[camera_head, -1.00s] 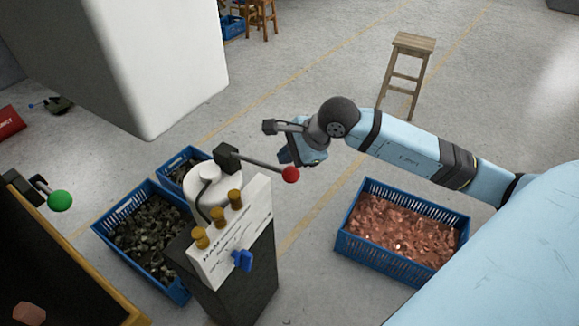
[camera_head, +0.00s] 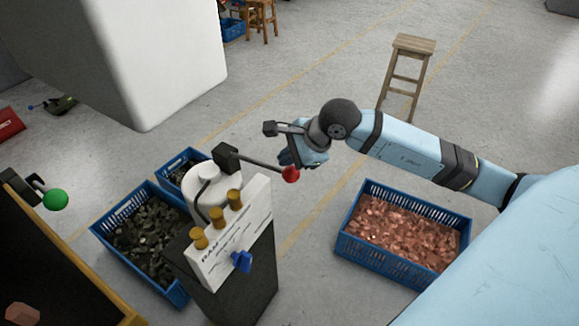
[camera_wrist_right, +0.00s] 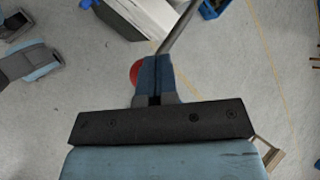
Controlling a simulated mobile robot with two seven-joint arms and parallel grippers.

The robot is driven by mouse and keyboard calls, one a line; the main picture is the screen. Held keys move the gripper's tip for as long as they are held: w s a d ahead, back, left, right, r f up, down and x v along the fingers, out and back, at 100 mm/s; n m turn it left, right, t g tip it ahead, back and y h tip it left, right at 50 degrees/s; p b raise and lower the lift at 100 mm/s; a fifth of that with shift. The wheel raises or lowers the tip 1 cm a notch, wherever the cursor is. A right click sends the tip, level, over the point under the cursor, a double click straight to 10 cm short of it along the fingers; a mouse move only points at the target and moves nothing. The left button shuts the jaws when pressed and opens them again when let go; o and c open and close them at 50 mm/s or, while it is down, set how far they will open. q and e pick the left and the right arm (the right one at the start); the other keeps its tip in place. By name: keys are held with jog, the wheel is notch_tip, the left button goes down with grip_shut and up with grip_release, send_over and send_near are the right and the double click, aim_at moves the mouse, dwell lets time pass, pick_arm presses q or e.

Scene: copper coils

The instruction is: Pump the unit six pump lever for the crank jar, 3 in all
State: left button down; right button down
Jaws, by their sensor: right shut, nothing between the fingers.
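A pump lever (camera_head: 262,165) with a red ball (camera_head: 291,174) at its end sticks out to the right from a dark pivot block on a pedestal unit (camera_head: 232,240). The unit has a white labelled panel, several brass knobs and a blue handle. I cannot read a unit number. A white round vessel (camera_head: 205,196) stands behind the panel. My right gripper (camera_head: 286,157) is just behind the red ball. In the right wrist view its fingers (camera_wrist_right: 154,78) are shut and empty, and the red ball (camera_wrist_right: 134,72) shows partly hidden at their left. I cannot tell whether they touch. My left gripper is out of view.
A blue crate of copper scrap (camera_head: 341,243) stands on the floor below my right arm. Blue crates of dark scrap (camera_head: 178,293) stand left of the unit. A wooden stool (camera_head: 414,43) stands behind.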

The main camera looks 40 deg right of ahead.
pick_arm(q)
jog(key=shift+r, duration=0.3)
